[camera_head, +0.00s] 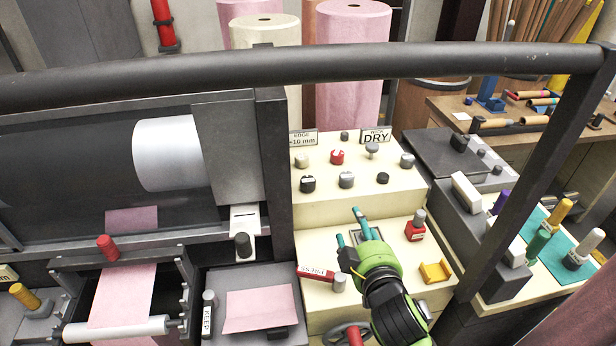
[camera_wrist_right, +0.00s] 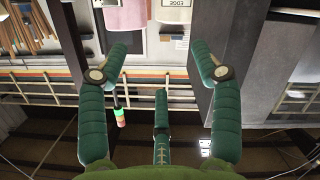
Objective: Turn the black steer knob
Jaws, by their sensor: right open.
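The cream control panel (camera_head: 340,213) stands in the middle of the head view, with several knobs on its upper face. Black knobs there are one at the left (camera_head: 308,184), one at the right (camera_head: 383,178) and a small one at the back (camera_head: 344,136). Another black knob (camera_head: 243,244) sits on a white plate left of the panel. No readable label says which is the steer knob. My right gripper (camera_head: 351,224) is over the panel's lower step, below the knob rows, its teal fingers apart and empty. The wrist view shows its fingers (camera_wrist_right: 160,62) spread with nothing between. My left gripper is out of view.
A dark rail (camera_head: 300,68) crosses the view above the panel, and a dark post (camera_head: 530,165) slants down at the right.

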